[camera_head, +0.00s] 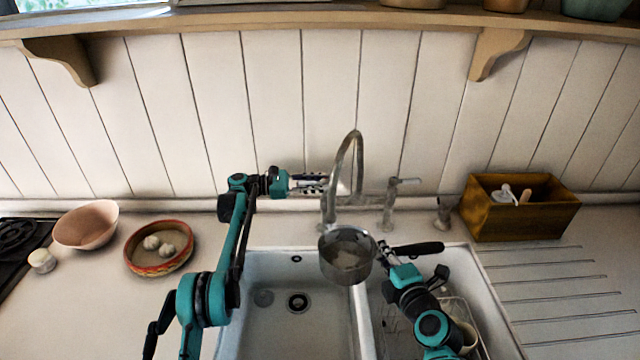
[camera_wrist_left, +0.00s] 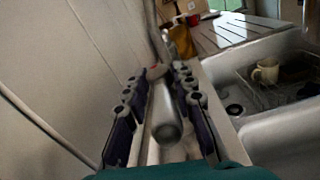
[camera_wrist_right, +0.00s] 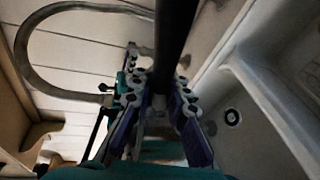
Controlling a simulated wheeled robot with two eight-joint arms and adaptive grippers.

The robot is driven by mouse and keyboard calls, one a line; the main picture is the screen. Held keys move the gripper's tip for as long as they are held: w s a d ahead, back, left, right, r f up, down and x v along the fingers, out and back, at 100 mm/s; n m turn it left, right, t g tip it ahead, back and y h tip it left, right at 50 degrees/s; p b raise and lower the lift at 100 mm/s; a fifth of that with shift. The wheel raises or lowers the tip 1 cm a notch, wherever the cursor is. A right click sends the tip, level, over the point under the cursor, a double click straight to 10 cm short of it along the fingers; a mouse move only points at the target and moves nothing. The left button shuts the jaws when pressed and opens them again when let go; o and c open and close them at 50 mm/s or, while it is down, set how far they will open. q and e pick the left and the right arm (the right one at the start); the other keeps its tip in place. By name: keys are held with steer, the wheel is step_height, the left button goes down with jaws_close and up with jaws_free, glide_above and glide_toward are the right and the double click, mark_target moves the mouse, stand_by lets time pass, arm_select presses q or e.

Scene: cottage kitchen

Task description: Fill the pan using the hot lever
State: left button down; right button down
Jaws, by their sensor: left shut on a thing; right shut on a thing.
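The metal pan (camera_head: 346,262) is held level over the divider between the two sink basins, below and in front of the arched tap spout (camera_head: 357,150). I cannot tell whether water is running or in the pan. My right gripper (camera_head: 386,252) is shut on the pan's dark handle (camera_head: 420,249), which also crosses the right wrist view (camera_wrist_right: 176,40). My left gripper (camera_head: 316,184) is at the tap's left side, shut on the hot lever.
The tap's other lever (camera_head: 405,181) is at the right. The left basin (camera_head: 270,325) is empty; the right one holds a rack with a mug (camera_wrist_left: 265,70). A wooden box (camera_head: 520,220) stands right; a pink bowl (camera_head: 86,225) and garlic dish (camera_head: 135,262) stand left.

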arm_select(q)
steer(key=shift+s+d+f, duration=0.1)
steer(key=shift+s+f, duration=0.05)
steer(key=shift+f, duration=0.05)
steer(key=c, duration=1.6)
jaws_free()
steer(key=shift+o, duration=0.6)
steer(key=shift+s+r, duration=0.1)
steer(key=shift+r, duration=0.05)
steer(key=a, duration=1.2)
steer(key=shift+s, duration=0.25)
